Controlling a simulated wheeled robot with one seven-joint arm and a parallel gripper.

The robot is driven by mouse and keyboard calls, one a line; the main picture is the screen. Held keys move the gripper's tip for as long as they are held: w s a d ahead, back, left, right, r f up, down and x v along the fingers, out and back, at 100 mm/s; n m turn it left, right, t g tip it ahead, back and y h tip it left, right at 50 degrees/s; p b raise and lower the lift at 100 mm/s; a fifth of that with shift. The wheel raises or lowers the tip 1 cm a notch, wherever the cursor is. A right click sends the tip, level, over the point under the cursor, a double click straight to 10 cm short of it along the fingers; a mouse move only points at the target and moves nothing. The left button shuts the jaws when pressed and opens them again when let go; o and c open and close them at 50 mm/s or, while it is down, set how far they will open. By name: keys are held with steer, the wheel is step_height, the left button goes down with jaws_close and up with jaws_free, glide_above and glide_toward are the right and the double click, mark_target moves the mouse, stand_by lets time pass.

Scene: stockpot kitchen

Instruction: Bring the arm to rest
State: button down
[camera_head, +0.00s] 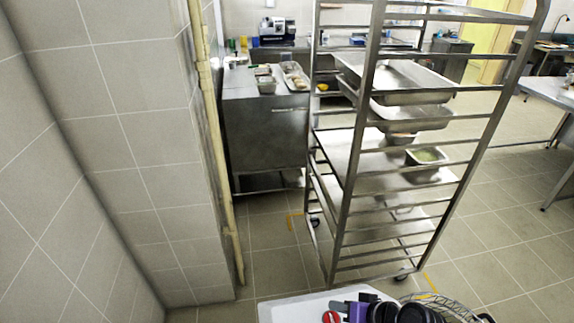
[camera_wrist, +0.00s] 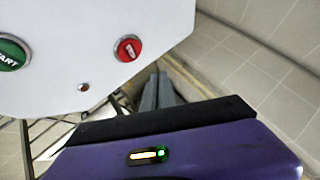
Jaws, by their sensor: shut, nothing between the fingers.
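My gripper (camera_wrist: 160,90) shows in the wrist view as two grey fingers close together past the dark and purple wrist housing. It is shut and holds nothing. My arm's black and purple links show at the bottom edge of the head view, folded over my white body top. In the wrist view my body's white panel, with a green start button and a red stop button, fills the upper left beside the fingers. The fingers look close to the panel's edge; I cannot tell whether they touch it.
A tall metal rack (camera_head: 376,125) with trays (camera_head: 400,88) stands close ahead. A tiled wall (camera_head: 130,110) with a yellowish corner pipe (camera_head: 215,140) is on the left. A steel cabinet (camera_head: 265,130) stands behind. Open tiled floor (camera_head: 500,235) lies to the right.

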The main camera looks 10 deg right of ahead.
steer(key=w+d+r+m+t+h, duration=0.1)
steer(key=w+d+r+t+h, duration=0.1)
steer(key=w+d+r+t, duration=0.15)
steer(key=s+d+r+t+h, duration=0.2)
steer(key=s+d+r+h, duration=0.2)
steer(key=s+r, duration=0.15)
steer(key=s+a+r+n, duration=0.1)
steer(key=s+a+r, duration=0.1)
steer(key=s, duration=0.8)
steer(key=s+a+r+n+t+b, duration=0.1)
steer(key=s+a+r, duration=0.2)
steer(key=s, duration=0.8)
steer(key=s+a+r+t+b, duration=0.1)
steer(key=s+a+r, duration=0.2)
steer(key=s+r, duration=0.3)
steer(key=s, duration=0.4)
steer(key=shift+s+n+y, duration=0.3)
steer(key=shift+s+n, duration=0.1)
